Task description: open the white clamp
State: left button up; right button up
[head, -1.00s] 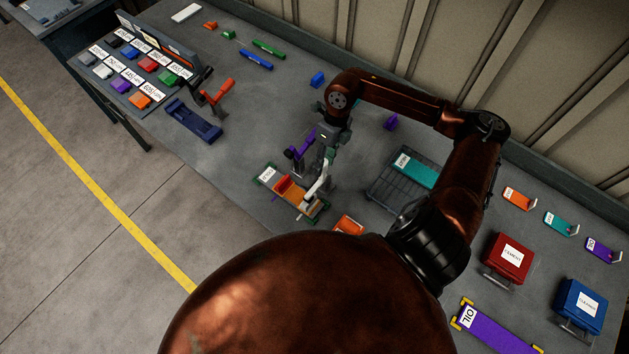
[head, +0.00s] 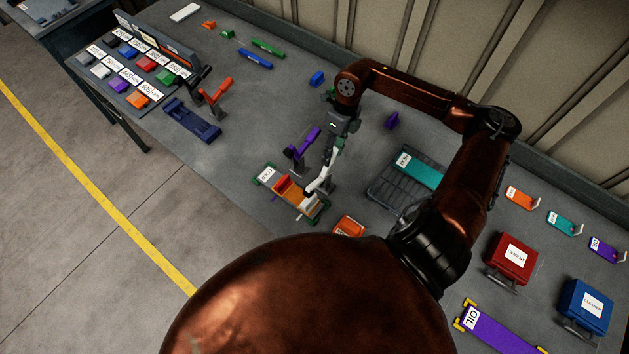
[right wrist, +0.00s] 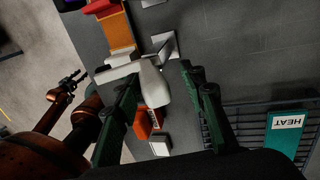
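A purple clamp (head: 304,142) stands just left of the white one. A dark rack with a teal HEAT block (head: 418,170) is to the right. An orange block (head: 348,227) lies nearer. The bench behind the clamps is mostly clear.

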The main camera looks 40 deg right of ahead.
jog(key=shift+w+d+f+b, duration=0.2)
jog(key=shift+d+f+b, duration=0.3)
jog(key=shift+d, duration=0.3)
jog(key=d+f+b, duration=0.2)
jog(key=shift+w+d, duration=0.3)
jog(key=shift+w, duration=0.05)
dwell(0.4)
jog(key=shift+o, duration=1.4)
jog(key=shift+c, duration=1.4)
jog(key=p+v, duration=0.3)
jog(key=v, duration=0.4)
